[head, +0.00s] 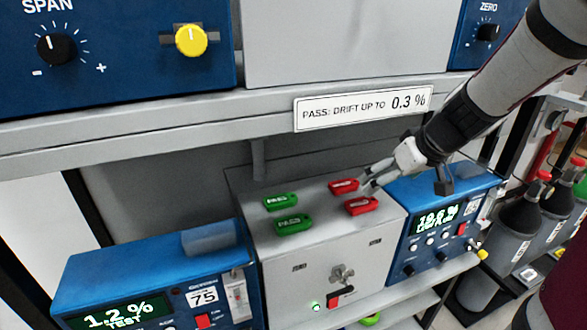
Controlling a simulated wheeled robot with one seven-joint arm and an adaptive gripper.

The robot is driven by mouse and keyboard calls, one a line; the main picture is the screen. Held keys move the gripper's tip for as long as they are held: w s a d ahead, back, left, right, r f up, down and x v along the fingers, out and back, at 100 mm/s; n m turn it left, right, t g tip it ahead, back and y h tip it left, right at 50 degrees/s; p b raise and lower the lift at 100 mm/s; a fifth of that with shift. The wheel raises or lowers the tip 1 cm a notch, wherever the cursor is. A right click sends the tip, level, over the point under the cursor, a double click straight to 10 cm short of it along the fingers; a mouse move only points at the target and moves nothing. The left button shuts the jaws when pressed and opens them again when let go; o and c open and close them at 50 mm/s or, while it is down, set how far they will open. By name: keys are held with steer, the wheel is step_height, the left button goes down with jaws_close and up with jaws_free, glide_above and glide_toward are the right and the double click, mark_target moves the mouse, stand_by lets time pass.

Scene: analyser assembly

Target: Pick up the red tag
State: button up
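Two red tags lie on top of the grey box, a rear one (343,186) and a front one (361,205). Both have small white lettering that I cannot read. My gripper (367,178) reaches in from the upper right, with its fingertips just right of the rear red tag and behind the front one. Its fingers look apart, with nothing seen between them. I cannot tell whether a fingertip touches a tag.
Two green tags (281,201) (293,224) lie left of the red ones on the grey box (320,250). Blue analysers flank the box, left (150,270) and right (445,190). A shelf edge (180,125) with a drift label (362,108) overhangs behind. Dark cylinders (515,220) stand right.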

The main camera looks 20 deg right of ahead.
mark_target(363, 203)
steer(key=b+x, duration=0.2)
steer(key=x, duration=1)
steer(key=shift+f, duration=0.35)
steer(key=c, duration=1.2)
